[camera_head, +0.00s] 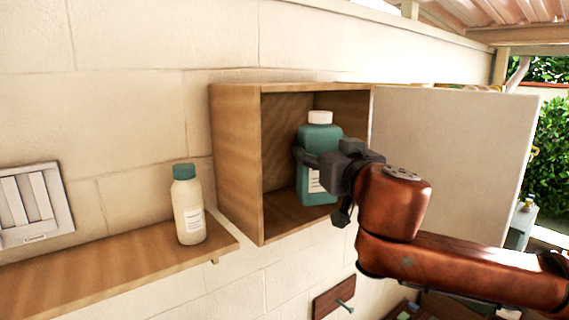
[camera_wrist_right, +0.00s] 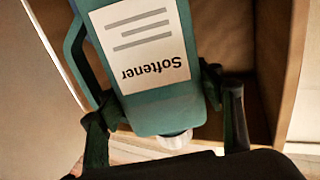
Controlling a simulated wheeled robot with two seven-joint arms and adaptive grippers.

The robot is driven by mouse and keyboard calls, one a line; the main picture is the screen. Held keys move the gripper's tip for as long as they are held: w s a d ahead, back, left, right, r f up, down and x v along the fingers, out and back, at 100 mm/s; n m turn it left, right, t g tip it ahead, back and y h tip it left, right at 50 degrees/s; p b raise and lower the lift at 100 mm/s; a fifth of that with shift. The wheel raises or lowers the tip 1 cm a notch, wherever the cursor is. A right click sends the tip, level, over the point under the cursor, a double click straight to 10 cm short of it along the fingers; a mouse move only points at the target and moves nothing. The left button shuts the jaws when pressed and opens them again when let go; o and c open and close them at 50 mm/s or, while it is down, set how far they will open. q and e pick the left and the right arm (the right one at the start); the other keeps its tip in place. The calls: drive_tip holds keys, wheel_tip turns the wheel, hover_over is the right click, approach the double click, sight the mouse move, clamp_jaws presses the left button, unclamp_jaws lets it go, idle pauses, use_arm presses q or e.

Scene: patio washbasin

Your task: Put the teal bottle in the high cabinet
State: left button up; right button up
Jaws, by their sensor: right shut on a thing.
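The teal bottle (camera_head: 320,140) has a white cap and a white label, and stands upright at the opening of the wooden high cabinet (camera_head: 236,165). In the right wrist view the teal bottle (camera_wrist_right: 165,112) shows its "Softener" label and appears upside down. My right gripper (camera_head: 318,160) is shut on the bottle from the right side; its fingers flank the bottle in the right wrist view (camera_wrist_right: 165,110). I cannot tell whether the bottle's base touches the cabinet floor. My left gripper is not in view.
The cabinet's pale door (camera_head: 450,170) stands open to the right, behind my right arm. A white bottle with a teal cap (camera_head: 189,210) stands on the wooden shelf (camera_head: 110,265) left of the cabinet. A white vent (camera_head: 33,205) is on the wall. The cabinet's left interior looks empty.

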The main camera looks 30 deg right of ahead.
drive_tip(key=w+a+p, duration=0.1)
drive_tip(key=w+p, duration=0.2)
drive_tip(key=w, duration=0.9)
use_arm(q)
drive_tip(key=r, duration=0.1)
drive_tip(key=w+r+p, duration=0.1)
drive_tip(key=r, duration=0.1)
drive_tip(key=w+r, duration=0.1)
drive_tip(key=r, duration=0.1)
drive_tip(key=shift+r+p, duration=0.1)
drive_tip(key=shift+p, duration=0.25)
use_arm(e)
wheel_tip(320, 180, down, 7)
drive_tip(key=shift+s+a, duration=0.1)
drive_tip(key=o, duration=1.6)
drive_tip(key=shift+f, duration=0.15)
drive_tip(key=o, duration=0.4)
